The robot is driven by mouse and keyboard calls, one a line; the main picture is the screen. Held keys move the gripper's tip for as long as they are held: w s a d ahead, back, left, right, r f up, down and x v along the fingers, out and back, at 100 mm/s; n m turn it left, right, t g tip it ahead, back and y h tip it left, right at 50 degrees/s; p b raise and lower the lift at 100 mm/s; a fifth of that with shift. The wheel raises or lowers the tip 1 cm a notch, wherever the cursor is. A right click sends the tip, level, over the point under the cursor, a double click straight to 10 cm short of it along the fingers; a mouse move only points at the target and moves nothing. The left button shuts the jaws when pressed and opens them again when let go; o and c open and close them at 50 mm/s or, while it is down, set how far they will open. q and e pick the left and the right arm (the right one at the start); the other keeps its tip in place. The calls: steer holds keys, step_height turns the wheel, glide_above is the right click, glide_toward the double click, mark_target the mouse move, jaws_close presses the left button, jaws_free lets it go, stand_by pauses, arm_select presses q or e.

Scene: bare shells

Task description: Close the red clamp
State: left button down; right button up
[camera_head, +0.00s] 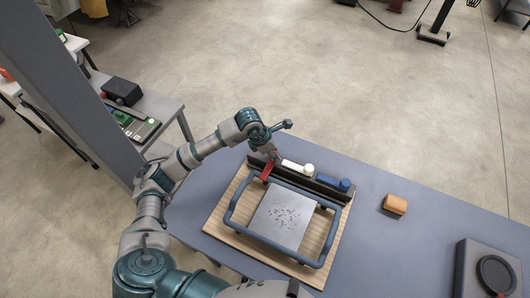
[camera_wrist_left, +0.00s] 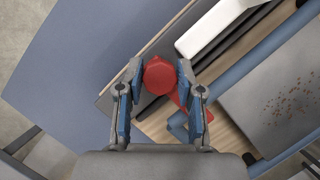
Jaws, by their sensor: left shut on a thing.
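The red clamp (camera_head: 266,172) is at the left end of a dark rail (camera_head: 316,184), and its red arm slants down toward the blue frame (camera_head: 234,206). In the left wrist view its round red knob (camera_wrist_left: 160,75) sits between the fingers of my left gripper (camera_wrist_left: 159,82), which is shut on it. In the head view my left gripper (camera_head: 275,156) comes down onto the clamp from above and hides part of it. A grey speckled plate (camera_head: 283,219) lies inside the frame on a wooden board (camera_head: 222,212). My right gripper is not in view.
A white clamp (camera_head: 297,167) and a blue clamp (camera_head: 332,184) sit along the rail, right of the red one. An orange block (camera_head: 395,204) and a dark box (camera_head: 488,270) are on the table to the right. The table between board and block is clear.

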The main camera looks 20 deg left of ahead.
arm_select(q)
steer(key=shift+s+a+f, duration=0.15)
steer(key=shift+f, duration=0.05)
stand_by(0.3)
steer(key=c, duration=0.7)
jaws_free()
steer(key=shift+c, duration=0.2)
steer(key=shift+a+r, duration=0.25)
steer(key=v, duration=1.1)
steer(key=shift+r, duration=0.25)
